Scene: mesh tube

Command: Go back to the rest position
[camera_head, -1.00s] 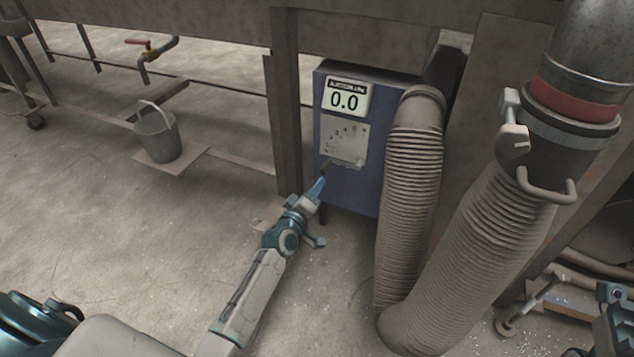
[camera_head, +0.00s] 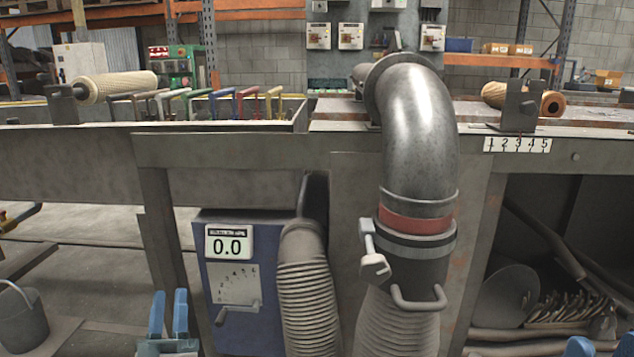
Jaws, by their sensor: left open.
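My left gripper (camera_head: 168,316) shows at the bottom left of the head view, its two blue fingers pointing up with a gap between them. It is open and empty, in front of the bench leg and left of the blue box (camera_head: 212,310). The box has a display (camera_head: 229,243) reading 0.0 and a scale plate with a small lever (camera_head: 240,309). My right gripper (camera_head: 604,346) shows only as two blue fingertips, well apart, at the bottom right edge. The rest of it is out of frame.
A metal elbow duct (camera_head: 420,130) with a red band and clamp joins a ribbed hose (camera_head: 395,325). A second hose (camera_head: 308,300) leaves the box. The bench (camera_head: 270,150) crosses the view. A bucket (camera_head: 20,318) stands on the floor at left.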

